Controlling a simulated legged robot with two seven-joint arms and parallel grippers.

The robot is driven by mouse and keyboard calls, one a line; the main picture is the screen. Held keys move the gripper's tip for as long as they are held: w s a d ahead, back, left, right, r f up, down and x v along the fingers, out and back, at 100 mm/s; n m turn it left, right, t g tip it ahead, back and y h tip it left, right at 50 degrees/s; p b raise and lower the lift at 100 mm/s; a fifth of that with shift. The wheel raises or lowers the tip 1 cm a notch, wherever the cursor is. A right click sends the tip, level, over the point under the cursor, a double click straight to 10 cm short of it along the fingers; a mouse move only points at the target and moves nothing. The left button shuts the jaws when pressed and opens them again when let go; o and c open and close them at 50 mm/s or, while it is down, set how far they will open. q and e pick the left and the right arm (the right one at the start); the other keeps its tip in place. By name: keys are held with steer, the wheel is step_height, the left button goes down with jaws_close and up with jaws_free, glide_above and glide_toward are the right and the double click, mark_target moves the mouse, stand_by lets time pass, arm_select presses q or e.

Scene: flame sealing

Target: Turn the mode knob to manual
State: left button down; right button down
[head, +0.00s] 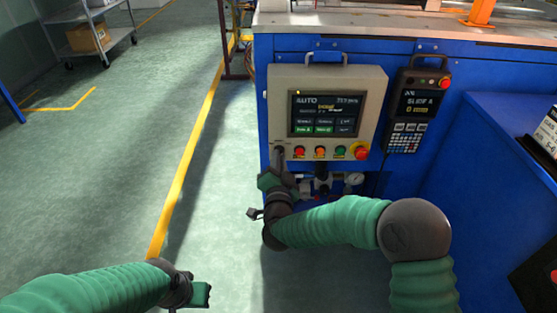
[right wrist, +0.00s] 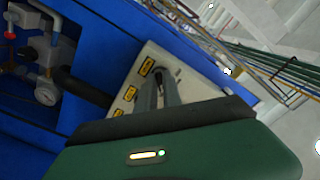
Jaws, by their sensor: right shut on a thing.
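The beige control box (head: 376,85) is fixed to the front of the blue machine. Its screen (head: 325,114) reads AUTO. A row of red, orange and green buttons (head: 319,153) and a larger red button sits below the screen. My right gripper (head: 279,153) reaches up to the lower left corner of the box, left of the buttons. In the right wrist view its fingers (right wrist: 159,82) are shut on the mode knob at the panel face; the knob is mostly hidden between them. My left gripper (head: 204,294) hangs over the floor at lower left, away from the box; its jaw opening is unclear.
A teach pendant (head: 411,103) hangs right of the box. A pressure gauge (head: 354,179) and fittings are mounted below the box, near my right wrist. A blue cabinet (head: 490,170) stands at right. The floor (head: 120,160) at left is open, with a shelf cart (head: 92,38) farther back.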

steer(key=shift+s+f+n+p, duration=0.1)
steer(key=shift+n+p, duration=3.6)
steer(key=shift+n, duration=0.6)
steer(key=shift+f, duration=0.1)
steer(key=c, duration=1.5)
jaws_free()
steer(key=s+p, duration=0.5)
steer(key=s, duration=1.1)
steer(key=shift+s, duration=0.4)
